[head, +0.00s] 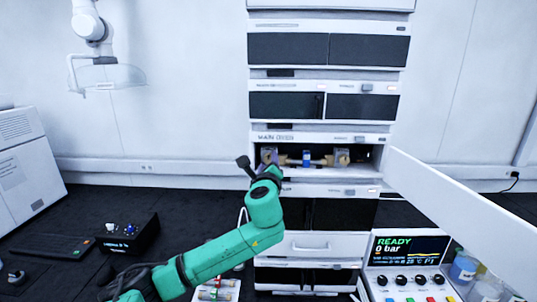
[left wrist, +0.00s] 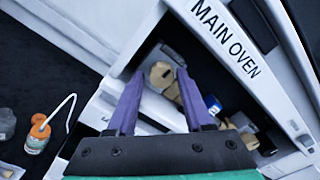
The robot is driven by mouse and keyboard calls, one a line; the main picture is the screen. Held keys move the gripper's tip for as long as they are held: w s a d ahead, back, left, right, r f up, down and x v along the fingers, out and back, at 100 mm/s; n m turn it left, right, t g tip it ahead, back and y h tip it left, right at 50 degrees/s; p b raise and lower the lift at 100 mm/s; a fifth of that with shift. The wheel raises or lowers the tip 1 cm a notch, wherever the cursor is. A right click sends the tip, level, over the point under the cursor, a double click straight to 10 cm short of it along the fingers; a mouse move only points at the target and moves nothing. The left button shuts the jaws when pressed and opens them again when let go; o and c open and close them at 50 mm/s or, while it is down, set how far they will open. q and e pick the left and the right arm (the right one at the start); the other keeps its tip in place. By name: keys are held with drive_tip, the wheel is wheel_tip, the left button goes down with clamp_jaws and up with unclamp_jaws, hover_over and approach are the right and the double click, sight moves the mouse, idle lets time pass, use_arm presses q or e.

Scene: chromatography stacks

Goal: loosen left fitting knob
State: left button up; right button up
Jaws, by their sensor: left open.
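The left fitting knob (head: 268,155) is a tan knob at the left inside the open main oven (head: 320,172). It also shows in the left wrist view (left wrist: 160,73) as a faceted tan piece. A tan rod joins it to a column with a blue band (head: 307,158). A similar right knob (head: 342,157) sits at the other end. My left gripper (head: 267,168) is at the oven's left front; its purple fingers (left wrist: 158,76) are open, with the left knob in line between the tips. Whether they touch it cannot be told. My right gripper is out of view.
The oven door (head: 450,190) stands swung open to the right. Stack modules lie above and below the oven. A control panel (head: 410,250) reading READY, 0 bar stands at lower right. An orange-capped bottle (left wrist: 38,132) with a tube shows in the wrist view.

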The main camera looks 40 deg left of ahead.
use_arm(q)
drive_tip(key=shift+w+a, duration=0.2)
drive_tip(key=shift+w, duration=0.1)
drive_tip(key=shift+s+d+r, duration=0.15)
drive_tip(key=shift+d, duration=0.05)
drive_tip(key=shift+s, duration=0.1)
drive_tip(key=shift+c, duration=0.3)
clamp_jaws()
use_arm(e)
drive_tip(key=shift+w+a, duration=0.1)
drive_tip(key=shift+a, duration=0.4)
